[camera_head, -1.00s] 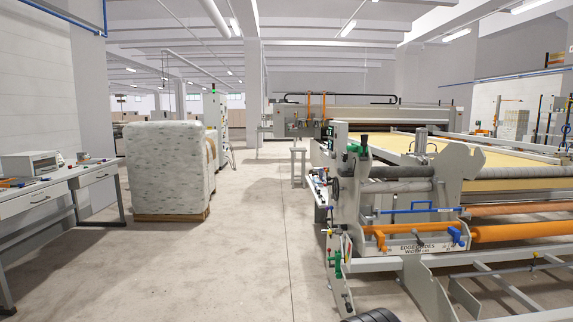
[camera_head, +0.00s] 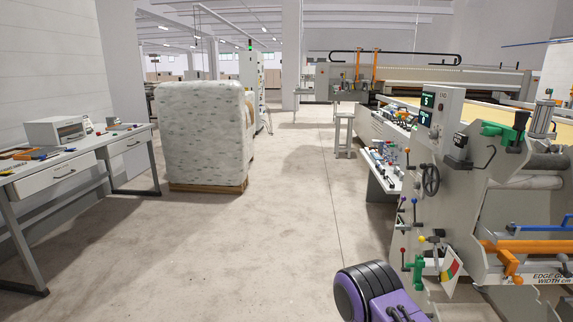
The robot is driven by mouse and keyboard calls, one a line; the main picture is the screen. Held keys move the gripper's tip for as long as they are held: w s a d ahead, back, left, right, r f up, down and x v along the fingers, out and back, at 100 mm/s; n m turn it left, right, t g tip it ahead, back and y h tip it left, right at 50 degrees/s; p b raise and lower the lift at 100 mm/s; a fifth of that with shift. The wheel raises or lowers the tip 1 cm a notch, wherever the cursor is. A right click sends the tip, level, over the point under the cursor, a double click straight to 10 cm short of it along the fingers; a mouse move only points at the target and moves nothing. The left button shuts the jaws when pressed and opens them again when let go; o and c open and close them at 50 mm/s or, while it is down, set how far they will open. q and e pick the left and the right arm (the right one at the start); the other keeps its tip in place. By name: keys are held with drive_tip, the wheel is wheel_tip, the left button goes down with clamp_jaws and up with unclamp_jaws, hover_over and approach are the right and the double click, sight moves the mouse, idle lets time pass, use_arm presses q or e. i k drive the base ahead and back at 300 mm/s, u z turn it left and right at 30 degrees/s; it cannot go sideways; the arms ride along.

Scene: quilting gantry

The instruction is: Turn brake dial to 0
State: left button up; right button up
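The quilting machine's end panel (camera_head: 460,200) stands at the right. A small plate with red, yellow and green sectors (camera_head: 452,268) sits low on its front edge; it may be the brake dial, but its marks are too small to read. A dark handwheel (camera_head: 431,180) is higher on the panel. Levers with red, blue and yellow knobs and a green clamp (camera_head: 418,272) are beside the coloured plate. Part of my own arm, black and purple, shows at the bottom edge. Neither of my grippers is in view.
A wrapped pallet stack (camera_head: 203,135) stands left of centre. A workbench (camera_head: 75,170) with tools and drawers runs along the left wall. A small stool (camera_head: 343,133) stands beyond the machine's side shelf (camera_head: 383,172).

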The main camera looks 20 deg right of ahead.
sight(432, 134)
drive_tip(key=z, duration=0.15)
drive_tip(key=i, duration=1.85)
drive_tip(key=z, duration=1.25)
drive_tip(key=i, duration=1)
drive_tip(key=z, duration=1.1)
